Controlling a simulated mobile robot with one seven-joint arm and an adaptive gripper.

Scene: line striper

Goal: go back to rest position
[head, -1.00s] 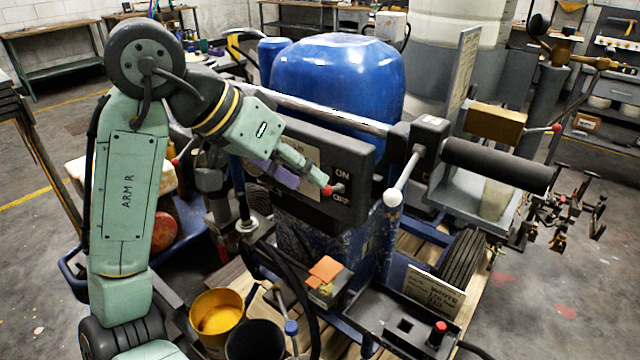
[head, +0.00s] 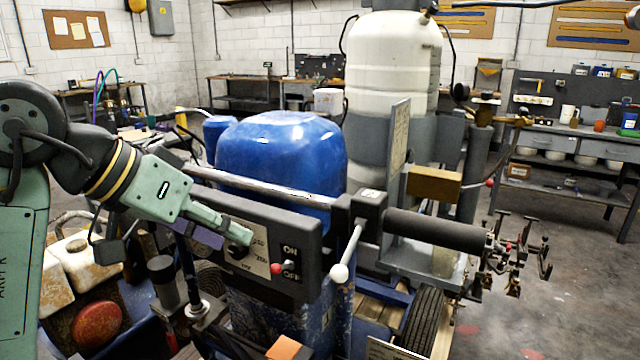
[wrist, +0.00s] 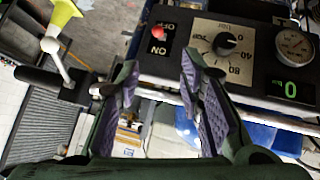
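My gripper (head: 240,232) hangs in front of the control panel (head: 310,240) in the head view, by its dial plate and up-left of the red-tipped switch (head: 277,268). In the wrist view my gripper (wrist: 157,75) has its two purple-padded fingers apart, with nothing between them. The black panel there shows the red switch (wrist: 158,32) by the ON and OFF marks, a dial (wrist: 226,43) and a round gauge (wrist: 293,44). The fingers appear clear of the switch. My green arm reaches in from the left.
A blue tank (head: 282,155) stands behind the panel. A metal bar (head: 260,188) runs along its top to a lever with a white ball (head: 339,272) and a black roller-like handle (head: 435,232). A rusty white container (head: 85,270) sits low left. Open floor lies at right.

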